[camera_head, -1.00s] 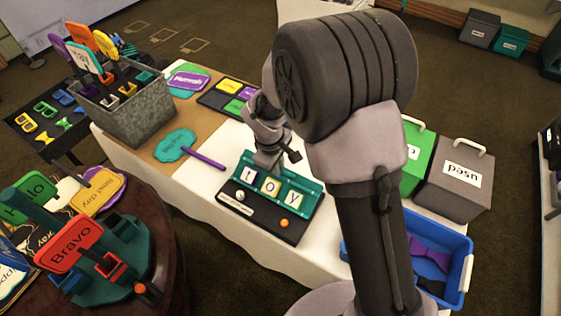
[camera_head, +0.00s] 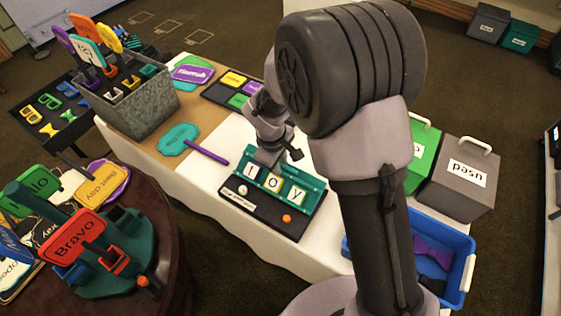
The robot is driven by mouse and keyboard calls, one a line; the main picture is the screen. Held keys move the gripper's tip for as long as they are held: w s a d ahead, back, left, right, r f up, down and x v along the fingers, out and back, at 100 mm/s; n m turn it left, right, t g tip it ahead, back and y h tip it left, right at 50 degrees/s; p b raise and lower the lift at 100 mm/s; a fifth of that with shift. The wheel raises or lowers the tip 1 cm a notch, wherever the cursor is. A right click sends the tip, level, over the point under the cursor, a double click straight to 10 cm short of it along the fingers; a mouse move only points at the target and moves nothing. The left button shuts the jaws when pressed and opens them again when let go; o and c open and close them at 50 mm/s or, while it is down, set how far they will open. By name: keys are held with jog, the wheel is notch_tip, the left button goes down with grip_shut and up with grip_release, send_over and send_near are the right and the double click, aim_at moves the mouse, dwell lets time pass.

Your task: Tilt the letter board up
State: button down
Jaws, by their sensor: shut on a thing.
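The letter board is a teal panel (camera_head: 313,193) on a black base (camera_head: 262,213). It bears letter tiles reading "toy", one of them the "y" tile (camera_head: 294,194). The panel looks tilted relative to the base, but its exact angle is hard to tell. A white knob (camera_head: 242,190) and an orange knob (camera_head: 286,218) sit on the front of the base. My gripper (camera_head: 268,157) is at the panel's far edge, left of its middle, shut on the board there. The contact itself is small and partly hidden.
A teal paddle sign (camera_head: 179,138) lies left of the board. A grey metal bin (camera_head: 142,107) with upright signs stands behind it. A blue crate (camera_head: 458,277) and a dark "used" box (camera_head: 455,192) are at right. A round table with a "Bravo" sign (camera_head: 75,236) is at front left.

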jog(key=c, duration=1.5)
grip_release()
jog(key=shift+s+a, duration=0.25)
jog(key=shift+s, duration=0.15)
jog(key=shift+s+a+r, duration=0.1)
jog(key=shift+s+a, duration=0.05)
jog(key=shift+w+r, duration=0.2)
notch_tip(320, 180, up, 17)
jog(key=s+a+p, duration=0.1)
jog(key=s+p, duration=0.2)
jog(key=p, duration=0.3)
jog(key=shift+a+p, duration=0.3)
jog(key=shift+p, duration=0.05)
jog(key=shift+w+f, duration=0.1)
